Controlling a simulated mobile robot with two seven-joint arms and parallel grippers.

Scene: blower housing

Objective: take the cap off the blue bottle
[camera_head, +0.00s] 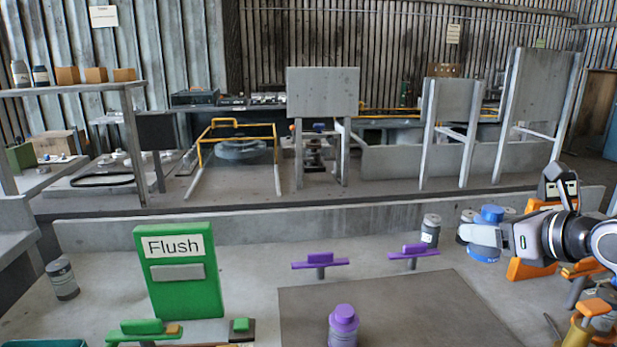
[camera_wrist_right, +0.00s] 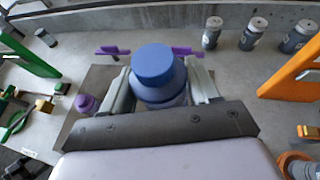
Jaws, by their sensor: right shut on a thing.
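The blue bottle (camera_wrist_right: 172,78) stands roughly upright between the fingers of my right gripper (camera_head: 486,236), with its darker blue cap (camera_wrist_right: 153,62) on top. In the head view the blue cap (camera_head: 491,213) shows above the fingers and part of the blue body (camera_head: 484,254) below them. The right gripper is shut on the bottle's body and seems to hold it above the table. The fingers hide part of the bottle. My left gripper is in neither view.
A grey mat (camera_head: 390,312) lies at the front, with a purple-capped bottle (camera_head: 343,325) on it. Purple holders (camera_head: 320,262) stand behind it. A green "Flush" panel (camera_head: 180,285) is at left. Grey canisters (camera_head: 430,230) and orange stands (camera_head: 530,268) are at right.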

